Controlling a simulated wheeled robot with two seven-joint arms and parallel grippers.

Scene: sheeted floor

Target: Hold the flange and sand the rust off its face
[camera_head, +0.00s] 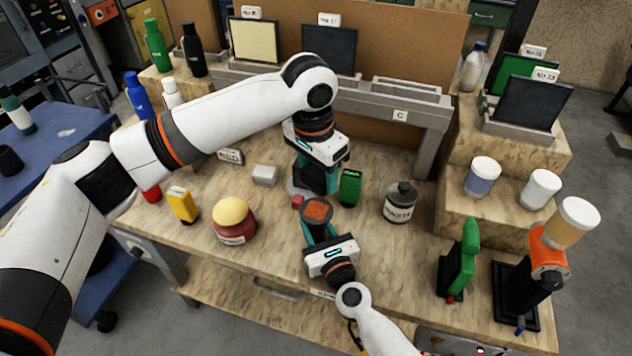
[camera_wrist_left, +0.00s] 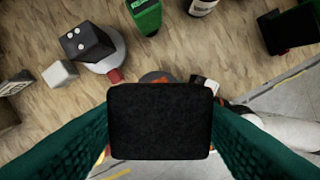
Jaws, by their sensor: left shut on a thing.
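The flange (camera_head: 317,210), a round disc with a rusty orange-brown face, sits at the fingertips of my right gripper (camera_head: 319,226) above the workbench, face up. The right gripper appears shut on it. My left gripper (camera_head: 317,184) is just behind the flange in the head view. In the left wrist view it is shut on a black rectangular sanding block (camera_wrist_left: 160,120), between two teal fingers. The block hides most of the flange there; only an orange edge (camera_wrist_left: 155,77) shows above it. I cannot tell whether block and flange touch.
A green tool (camera_head: 460,260) stands at right.

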